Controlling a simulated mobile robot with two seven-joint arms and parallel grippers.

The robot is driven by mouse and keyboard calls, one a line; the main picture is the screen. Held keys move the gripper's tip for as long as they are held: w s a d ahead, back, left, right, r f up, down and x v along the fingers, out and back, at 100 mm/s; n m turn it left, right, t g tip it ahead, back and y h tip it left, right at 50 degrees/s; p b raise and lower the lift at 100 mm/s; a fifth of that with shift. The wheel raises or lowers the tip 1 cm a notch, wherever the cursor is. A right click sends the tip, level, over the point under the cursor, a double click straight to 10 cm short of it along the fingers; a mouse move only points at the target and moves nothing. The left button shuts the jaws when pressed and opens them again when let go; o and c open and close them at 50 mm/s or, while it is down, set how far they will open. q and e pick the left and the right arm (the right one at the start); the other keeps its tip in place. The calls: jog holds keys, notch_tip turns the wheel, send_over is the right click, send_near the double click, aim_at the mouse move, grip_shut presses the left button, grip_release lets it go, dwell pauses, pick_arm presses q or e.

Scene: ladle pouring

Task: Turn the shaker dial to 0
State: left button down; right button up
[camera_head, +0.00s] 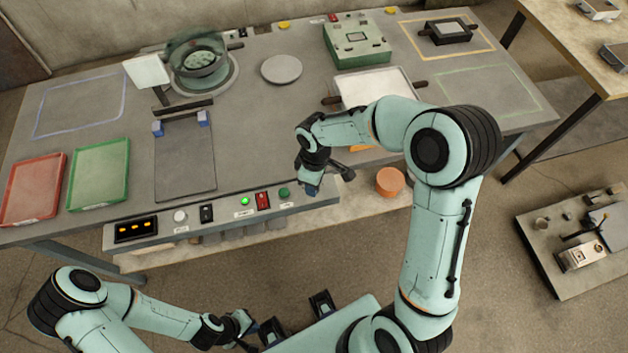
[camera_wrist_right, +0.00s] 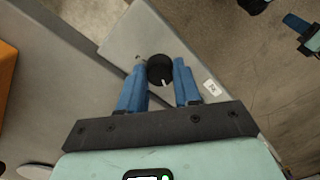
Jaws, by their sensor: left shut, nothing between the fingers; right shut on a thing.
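The black shaker dial (camera_wrist_right: 160,70) sits on the grey control panel in the right wrist view. A short white mark shows on its lower edge, and a small white label (camera_wrist_right: 212,88) lies to its right. My right gripper (camera_wrist_right: 159,80) has its blue fingers on both sides of the dial and is shut on it. In the head view my right gripper (camera_head: 312,187) is at the right end of the control panel (camera_head: 225,212), and the dial is hidden there. My left gripper (camera_head: 243,323) is shut and empty, low in front of the table.
The panel carries an orange-lit display (camera_head: 136,229), a green light (camera_head: 245,201), a red switch (camera_head: 263,200) and a green button (camera_head: 284,193). A glass bowl (camera_head: 198,60) stands behind. Red (camera_head: 32,190) and green (camera_head: 99,175) trays lie left. An orange cylinder (camera_head: 390,181) stands right.

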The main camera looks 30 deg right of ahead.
dwell(0.5)
jog(key=o, duration=1.1)
jog(key=shift+c, duration=0.2)
jog(key=shift+r, duration=0.1)
pick_arm(q)
jog(key=shift+w+r+p, duration=0.45)
jog(key=shift+r+p, duration=0.25)
jog(key=shift+r, duration=0.15)
pick_arm(e)
notch_tip(320, 180, up, 13)
jog(key=shift+w+d+r, duration=0.15)
jog(key=shift+w+d, duration=0.05)
jog(key=shift+w, duration=0.05)
